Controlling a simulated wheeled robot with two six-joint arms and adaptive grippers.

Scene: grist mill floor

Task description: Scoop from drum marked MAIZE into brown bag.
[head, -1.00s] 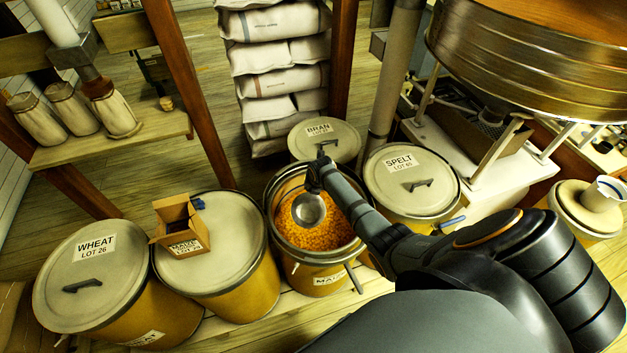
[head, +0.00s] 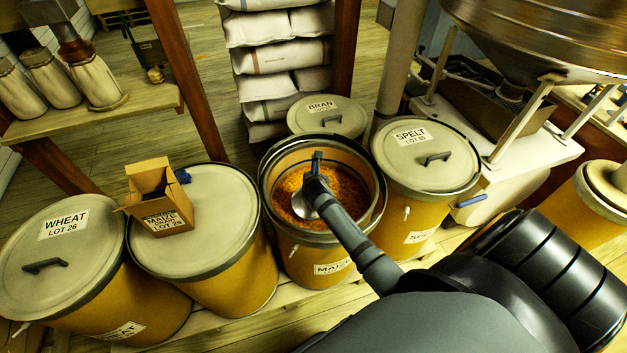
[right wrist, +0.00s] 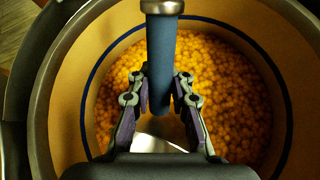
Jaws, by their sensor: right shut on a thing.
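The open drum (head: 326,258) has a MAIZE label on its front and yellow-orange maize (head: 345,190) inside. My right gripper (head: 316,180) is over its mouth, shut on a scoop. The scoop's metal bowl (head: 304,206) is inside the drum, close to the maize; I cannot tell whether it touches it. In the right wrist view the blue handle (right wrist: 162,65) is between the fingers (right wrist: 159,95), with the bowl (right wrist: 155,138) partly hidden below. The open-topped brown bag (head: 172,207) stands on the lid of the drum to the left, a MAIZE LOT 29 label at its front. My left gripper is not in view.
Closed drums stand around: WHEAT (head: 85,240) at far left, BRAN (head: 345,112) behind, SPELT (head: 440,150) at right. A small blue thing (head: 183,176) lies beside the bag. White sacks (head: 290,55) are stacked behind. A metal hopper (head: 520,50) stands at right.

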